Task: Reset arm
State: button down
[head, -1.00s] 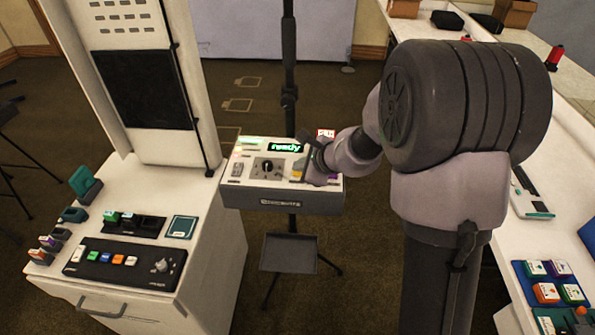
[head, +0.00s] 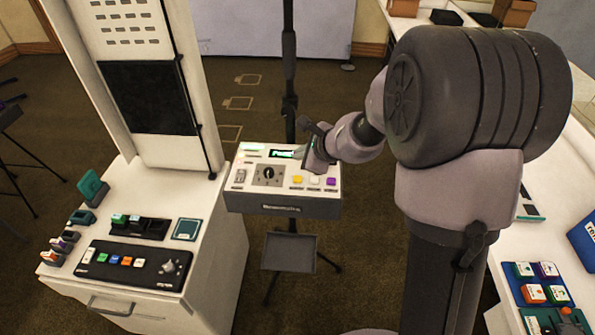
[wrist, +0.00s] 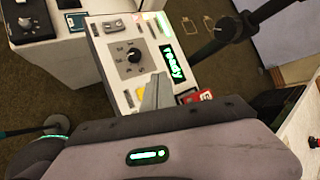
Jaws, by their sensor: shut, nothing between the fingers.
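My gripper (head: 312,166) is shut and empty. It hovers over the back right part of a white control box (head: 285,209) on a stand, and hides part of the box's top. The wrist view shows its grey fingers (wrist: 153,94) above the panel, apart from the dial as seen there. The box has a dark dial (head: 268,173) and a green-lit display (head: 284,154), which reads "ready" in the wrist view (wrist: 171,62). Yellow (head: 297,180), white (head: 314,180) and purple (head: 331,181) buttons line its front right edge.
A white cabinet (head: 210,270) with a button panel (head: 130,266) and small coloured blocks stands at left. A white table (head: 510,250) with a blue button tray (head: 540,284) is at right. A dark pole (head: 289,60) rises behind the box. A small shelf (head: 288,252) hangs below it.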

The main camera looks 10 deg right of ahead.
jog(key=shift+f, duration=0.1)
jog(key=s+a+r+n+g+y+b, duration=0.1)
jog(key=s+a+r+n+b, duration=0.1)
jog(key=s+a+r+n, duration=0.3)
jog(key=s+a+r+n+y+b, duration=0.1)
jog(key=s+a+r+n, duration=0.25)
jog(key=s, duration=0.35)
jog(key=s+d+f+n+h+b, duration=0.1)
jog(key=s+n, duration=0.3)
jog(key=s, duration=0.6)
jog(key=s+d+f+n+g+h+b, duration=0.1)
jog(key=s+n, duration=0.4)
jog(key=s, duration=0.5)
jog(key=shift+s+d+g+h+b, duration=0.3)
jog(key=shift+d+h+b, duration=0.25)
jog(key=shift+d+h, duration=0.45)
